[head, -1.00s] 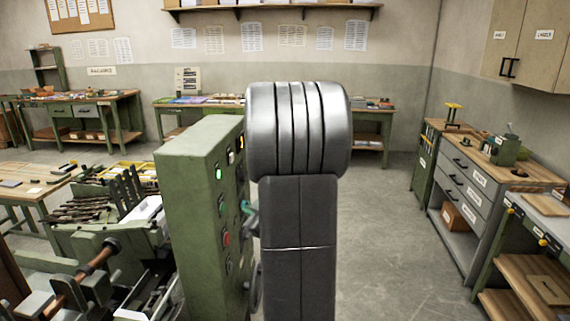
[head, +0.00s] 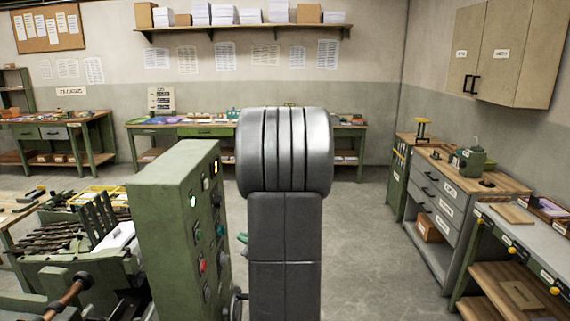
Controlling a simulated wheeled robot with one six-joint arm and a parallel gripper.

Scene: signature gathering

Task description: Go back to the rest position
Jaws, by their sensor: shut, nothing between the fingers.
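My own arm stands upright in the middle of the head view, its rounded metal joint on top of a dark column. My gripper is not visible; the arm may hide it. A green control cabinet (head: 170,240) with a lit green lamp and several buttons stands just left of my arm. A small teal part (head: 242,238) shows between the cabinet and my arm.
A machine (head: 75,245) with metal bars lies at the left. A back workbench (head: 200,131) stands against the far wall. A drawer cabinet (head: 440,195) and a grey-topped bench (head: 520,245) line the right. The floor (head: 370,250) right of my arm is clear.

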